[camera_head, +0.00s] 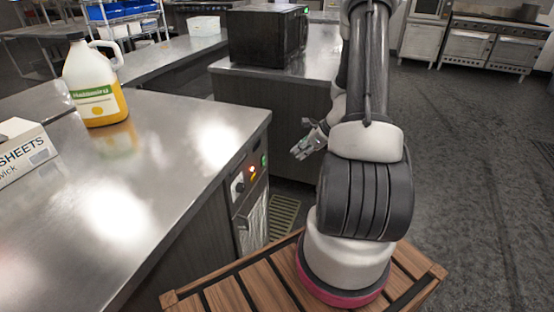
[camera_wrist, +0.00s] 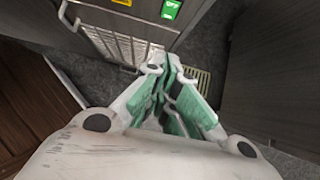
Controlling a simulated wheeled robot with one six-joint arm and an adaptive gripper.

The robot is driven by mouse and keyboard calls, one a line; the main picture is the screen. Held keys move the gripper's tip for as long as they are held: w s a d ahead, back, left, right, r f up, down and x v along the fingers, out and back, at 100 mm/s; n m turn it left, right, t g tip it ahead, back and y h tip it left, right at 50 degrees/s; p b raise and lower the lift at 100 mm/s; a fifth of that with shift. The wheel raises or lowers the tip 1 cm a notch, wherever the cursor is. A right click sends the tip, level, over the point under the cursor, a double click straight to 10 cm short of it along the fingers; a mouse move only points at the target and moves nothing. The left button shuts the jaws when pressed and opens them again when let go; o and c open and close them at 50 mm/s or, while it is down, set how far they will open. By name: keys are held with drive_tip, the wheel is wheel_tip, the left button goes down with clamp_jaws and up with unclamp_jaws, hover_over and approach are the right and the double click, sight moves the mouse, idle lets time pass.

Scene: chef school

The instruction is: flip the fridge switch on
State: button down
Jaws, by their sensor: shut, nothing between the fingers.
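The fridge unit (camera_head: 251,215) is built into the end of the steel counter. Its panel has a dark knob, a lit orange light (camera_head: 253,174) and a small green switch (camera_head: 264,160) at the right. In the wrist view the green switch (camera_wrist: 170,9) is at the top edge, with white lettering too small to read surely. My gripper (camera_head: 300,152) is to the right of the panel, apart from it. In the wrist view my gripper (camera_wrist: 168,72) has its green-padded fingers together and empty, below the switch in the picture.
The steel counter (camera_head: 160,165) holds a jug (camera_head: 93,85) and a box (camera_head: 25,155) at the left. A second counter with a black microwave (camera_head: 265,38) stands behind my gripper. A floor grate (camera_head: 284,215) lies between. Open floor lies to the right.

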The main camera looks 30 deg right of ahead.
sight(264, 161)
drive_tip(key=w+a+r+x, duration=0.1)
drive_tip(key=x, duration=1.2)
drive_tip(key=shift+w+a+r, duration=0.2)
drive_tip(key=shift+w+r, duration=0.2)
drive_tip(key=shift+r, duration=0.05)
drive_tip(key=shift+w+a+f, duration=0.15)
drive_tip(key=shift+w+a, duration=0.05)
